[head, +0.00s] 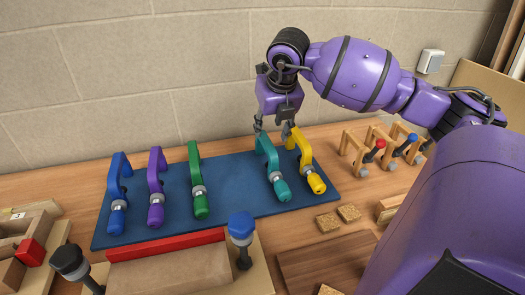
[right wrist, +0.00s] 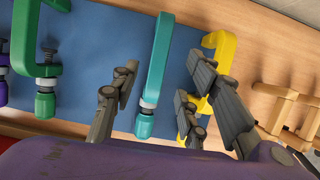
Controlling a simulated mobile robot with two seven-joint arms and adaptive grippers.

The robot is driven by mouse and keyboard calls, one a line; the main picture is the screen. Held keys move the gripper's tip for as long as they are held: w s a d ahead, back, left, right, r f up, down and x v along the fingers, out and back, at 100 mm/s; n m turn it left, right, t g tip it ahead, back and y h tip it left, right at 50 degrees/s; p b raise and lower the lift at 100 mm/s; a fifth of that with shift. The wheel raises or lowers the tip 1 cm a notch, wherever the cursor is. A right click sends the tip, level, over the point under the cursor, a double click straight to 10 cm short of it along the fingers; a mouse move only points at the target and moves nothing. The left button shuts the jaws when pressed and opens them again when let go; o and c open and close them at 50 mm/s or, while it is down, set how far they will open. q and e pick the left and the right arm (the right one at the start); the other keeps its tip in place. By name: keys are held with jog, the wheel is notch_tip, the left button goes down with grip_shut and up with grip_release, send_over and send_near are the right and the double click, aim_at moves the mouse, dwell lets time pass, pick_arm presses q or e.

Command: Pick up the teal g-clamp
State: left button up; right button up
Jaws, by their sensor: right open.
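The teal g-clamp (head: 271,168) lies on the blue mat (head: 235,178), between the green clamp (head: 197,180) and the yellow clamp (head: 305,160). My right gripper (head: 272,128) is above the far end of the teal clamp in the head view. In the right wrist view the teal clamp (right wrist: 155,75) runs between the open fingers of my right gripper (right wrist: 160,95). The right-hand finger covers part of the yellow clamp (right wrist: 221,50). I cannot tell whether any finger touches a clamp. My left gripper is not in view.
A blue clamp (head: 118,192) and a purple clamp (head: 156,185) lie further left on the mat. In front are a red bar (head: 165,245) and an upright blue-topped clamp (head: 242,228). Small wooden frames (head: 355,150) stand at right. A block wall is behind.

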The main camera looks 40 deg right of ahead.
aim_at(268, 143)
jog(key=shift+s+a+f+p+x, duration=0.1)
jog(key=shift+s+x, duration=0.05)
jog(key=shift+x, duration=1.15)
jog(key=shift+s+a+f+p+x, duration=0.1)
jog(key=shift+p+x, duration=0.05)
jog(key=shift+x, duration=1.1)
jog(key=shift+s+a+p+x, duration=0.1)
jog(key=shift+s+x, duration=0.05)
jog(key=shift+x, duration=1.15)
jog(key=c, duration=1)
grip_shut()
jog(key=shift+r, duration=0.15)
